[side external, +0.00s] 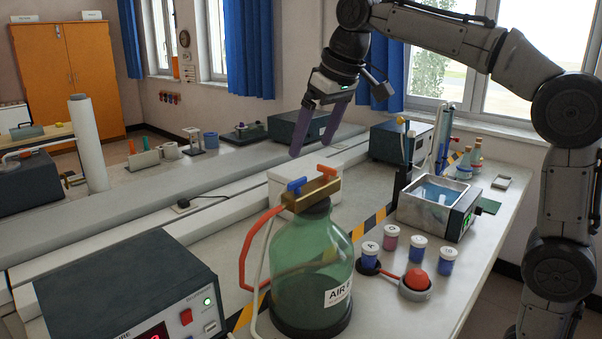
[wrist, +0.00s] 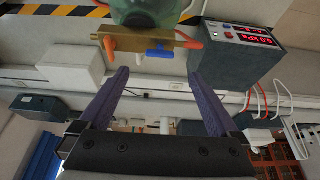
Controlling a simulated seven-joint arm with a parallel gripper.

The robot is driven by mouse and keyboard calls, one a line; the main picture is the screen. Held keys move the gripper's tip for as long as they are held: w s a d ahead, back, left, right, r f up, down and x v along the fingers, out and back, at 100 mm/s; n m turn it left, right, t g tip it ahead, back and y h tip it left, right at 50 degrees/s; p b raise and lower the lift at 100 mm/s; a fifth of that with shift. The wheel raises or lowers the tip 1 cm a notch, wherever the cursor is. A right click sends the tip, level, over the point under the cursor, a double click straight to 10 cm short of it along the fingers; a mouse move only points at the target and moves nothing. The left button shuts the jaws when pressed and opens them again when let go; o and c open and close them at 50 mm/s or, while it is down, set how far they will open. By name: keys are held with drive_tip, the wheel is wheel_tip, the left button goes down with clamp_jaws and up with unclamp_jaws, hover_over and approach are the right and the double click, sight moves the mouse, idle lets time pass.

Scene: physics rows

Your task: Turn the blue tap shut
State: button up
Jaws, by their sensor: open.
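The blue tap (side external: 296,185) is on a brass bar (side external: 316,194) on top of a green glass bottle (side external: 312,262) labelled AIR. In the wrist view the blue tap (wrist: 160,54) has its handle lying roughly along the brass bar (wrist: 136,42). A red-orange tap (side external: 327,170) is at the bar's other end. My gripper (side external: 309,148) is open and empty, above and behind the bar in the side view. In the wrist view my gripper (wrist: 158,73) has its purple fingers spread, with the blue tap ahead between the tips, apart from both.
A red hose (side external: 243,262) runs from the bar's left end. A dark box with a red display (side external: 135,300) stands front left. Several lidded jars (side external: 418,249) and a metal water bath (side external: 434,203) stand to the right. A white box (side external: 282,180) is behind the bottle.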

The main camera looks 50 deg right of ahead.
sight(298, 180)
drive_tip(key=x, duration=0.8)
drive_tip(key=shift+w+f, duration=0.15)
drive_tip(key=shift+f, duration=0.2)
drive_tip(key=shift+c, duration=0.3)
drive_tip(key=c, duration=1.3)
